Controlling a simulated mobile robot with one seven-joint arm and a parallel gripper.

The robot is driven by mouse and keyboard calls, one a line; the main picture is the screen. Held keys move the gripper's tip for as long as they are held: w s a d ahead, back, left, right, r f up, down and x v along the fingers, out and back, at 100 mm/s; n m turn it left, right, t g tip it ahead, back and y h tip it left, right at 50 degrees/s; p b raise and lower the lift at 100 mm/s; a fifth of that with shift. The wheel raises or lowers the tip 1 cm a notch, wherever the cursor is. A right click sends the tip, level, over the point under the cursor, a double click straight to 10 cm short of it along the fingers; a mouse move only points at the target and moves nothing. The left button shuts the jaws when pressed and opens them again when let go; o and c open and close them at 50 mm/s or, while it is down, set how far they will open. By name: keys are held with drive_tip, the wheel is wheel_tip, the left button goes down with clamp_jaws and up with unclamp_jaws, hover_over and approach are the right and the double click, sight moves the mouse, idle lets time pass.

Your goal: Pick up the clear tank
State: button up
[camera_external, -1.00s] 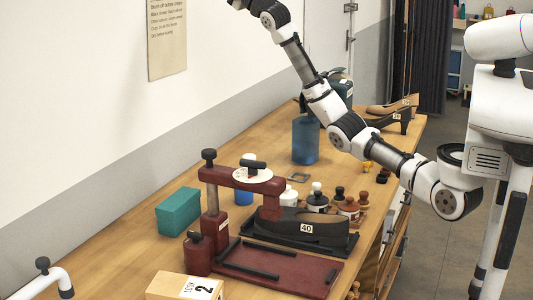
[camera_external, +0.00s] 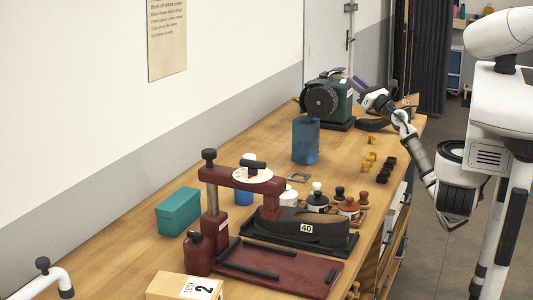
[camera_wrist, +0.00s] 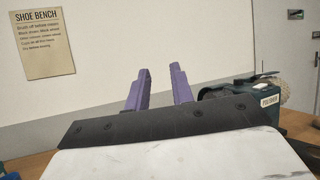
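A translucent blue tank (camera_external: 305,141), the only see-through tank I can make out, stands upright on the wooden bench in the external view, in front of the green polishing machine. My gripper (camera_external: 358,84) is farther back and to the right, beside the machine and above the bench. In the wrist view my gripper (camera_wrist: 160,68) shows two purple fingers spread apart with nothing between them.
The green polisher (camera_external: 337,104) stands behind the tank; it also shows in the wrist view (camera_wrist: 247,103). Shoes (camera_external: 373,124) lie at the bench's far end. Small pots and a dark red press (camera_external: 208,218) stand nearer. Bare wood lies left of the tank.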

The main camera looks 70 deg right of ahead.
wheel_tip(320, 180, down, 19)
drive_tip(key=a+g+y, duration=0.2)
drive_tip(key=a+g, duration=0.1)
drive_tip(key=g, duration=0.2)
drive_tip(key=shift+m, duration=0.3)
drive_tip(key=shift+p+x, duration=1.65)
drive_tip(key=shift+x, duration=5.1)
drive_tip(key=shift+s+d+f, duration=0.1)
clamp_jaws()
